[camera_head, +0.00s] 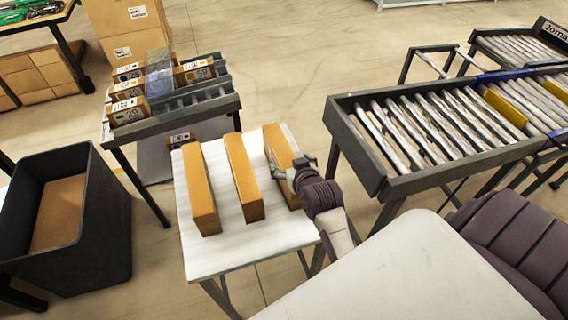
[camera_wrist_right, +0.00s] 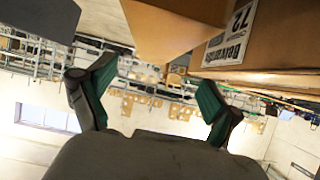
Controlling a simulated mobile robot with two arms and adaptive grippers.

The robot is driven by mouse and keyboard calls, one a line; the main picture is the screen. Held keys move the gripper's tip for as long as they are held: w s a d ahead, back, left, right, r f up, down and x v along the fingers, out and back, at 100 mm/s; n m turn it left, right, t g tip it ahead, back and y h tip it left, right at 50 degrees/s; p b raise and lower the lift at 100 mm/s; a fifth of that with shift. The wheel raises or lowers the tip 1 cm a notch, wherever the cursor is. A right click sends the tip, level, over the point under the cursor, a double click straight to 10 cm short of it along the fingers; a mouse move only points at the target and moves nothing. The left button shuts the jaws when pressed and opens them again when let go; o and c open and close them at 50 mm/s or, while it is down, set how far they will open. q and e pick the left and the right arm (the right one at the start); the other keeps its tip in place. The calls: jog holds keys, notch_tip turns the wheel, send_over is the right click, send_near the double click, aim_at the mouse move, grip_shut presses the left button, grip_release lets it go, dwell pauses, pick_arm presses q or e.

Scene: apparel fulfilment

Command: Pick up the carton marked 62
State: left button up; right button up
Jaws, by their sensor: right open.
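Three brown cartons stand side by side on a white table: a left one (camera_head: 200,188), a middle one (camera_head: 243,177) and a right one (camera_head: 279,153). No number is readable on them in the head view, so I cannot tell which is marked 62. My right gripper (camera_head: 292,172) is at the right carton's near right side. In the right wrist view the gripper (camera_wrist_right: 155,82) is open, with green finger pads and nothing between them. A carton (camera_wrist_right: 175,28) shows just beyond the fingers. A carton beside it, at upper right, has a label (camera_wrist_right: 231,35) reading 72. My left gripper is out of view.
The white table (camera_head: 240,250) has bare room at its near edge. A black bin (camera_head: 95,240) stands at left. A small rack (camera_head: 185,118) holds several labelled cartons behind. A roller conveyor (camera_head: 365,165) stands close on the right.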

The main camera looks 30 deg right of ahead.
aim_at(285, 155)
jog(key=shift+w+d+f, duration=0.1)
jog(key=shift+w+f, duration=0.2)
jog(key=shift+w, duration=0.3)
jog(key=x, duration=0.2)
jog(key=p+x, duration=0.1)
jog(key=x, duration=0.1)
jog(key=shift+w+d+f, duration=0.1)
jog(key=shift+d+f, duration=0.05)
jog(key=shift+d, duration=0.25)
jog(key=shift+w+f, duration=0.2)
jog(key=shift+w, duration=0.1)
jog(key=shift+s, duration=0.1)
jog(key=shift+c, duration=1.3)
grip_shut()
jog(key=shift+r, duration=0.1)
